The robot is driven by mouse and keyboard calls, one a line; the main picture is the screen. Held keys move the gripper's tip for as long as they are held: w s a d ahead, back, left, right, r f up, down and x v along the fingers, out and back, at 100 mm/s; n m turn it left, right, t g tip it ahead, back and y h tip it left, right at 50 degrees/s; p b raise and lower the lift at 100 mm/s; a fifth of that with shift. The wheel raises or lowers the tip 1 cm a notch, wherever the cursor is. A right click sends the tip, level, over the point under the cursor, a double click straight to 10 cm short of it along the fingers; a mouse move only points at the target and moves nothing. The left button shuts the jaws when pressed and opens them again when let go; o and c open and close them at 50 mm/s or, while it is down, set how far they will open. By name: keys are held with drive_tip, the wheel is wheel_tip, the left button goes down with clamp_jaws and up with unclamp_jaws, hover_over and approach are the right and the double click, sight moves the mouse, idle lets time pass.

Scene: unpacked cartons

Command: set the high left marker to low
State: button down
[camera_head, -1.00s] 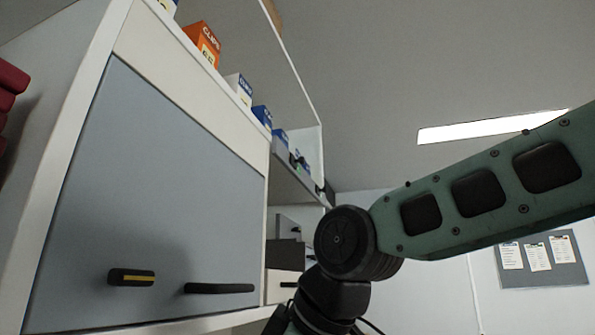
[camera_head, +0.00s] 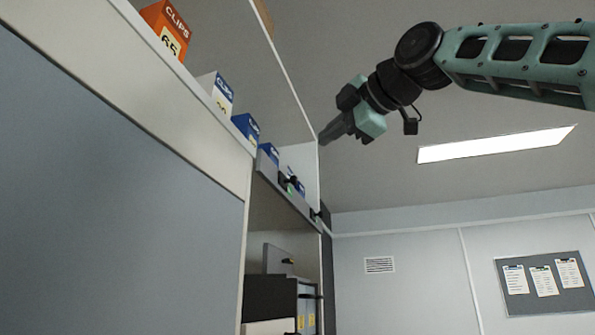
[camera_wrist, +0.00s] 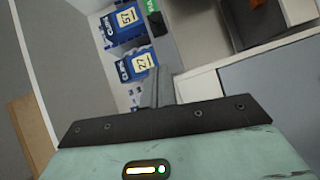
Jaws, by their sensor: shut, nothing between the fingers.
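A grey strip (camera_head: 268,172) along the front of the shelf carries small black marker-like pieces. One black piece (camera_head: 292,183) has green beside it, and another (camera_head: 316,214) sits further along; their settings are too small to read. The wrist view shows a black block (camera_wrist: 156,23) on the strip beside a green label (camera_wrist: 150,5). My gripper (camera_head: 325,137) is shut and empty, raised above the strip and apart from it in the head view. Its fingers (camera_wrist: 155,88) point toward the strip in the wrist view.
Clip boxes stand along the shelf, an orange one (camera_head: 165,32) nearest, then white (camera_head: 217,92) and blue (camera_head: 246,128) ones. A grey panel (camera_head: 110,200) fills the left. Binders (camera_head: 306,308) sit in the lower compartment. Room to the right of the shelf is open.

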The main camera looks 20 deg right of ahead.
drive_tip(key=p, duration=0.6)
approach(286, 180)
drive_tip(key=w+a, duration=0.2)
drive_tip(key=w, duration=0.1)
drive_tip(key=shift+w+d+f+p, duration=0.2)
drive_tip(key=shift+w+f+p, duration=0.1)
drive_tip(key=shift+w, duration=0.35)
drive_tip(key=shift+w, duration=0.1)
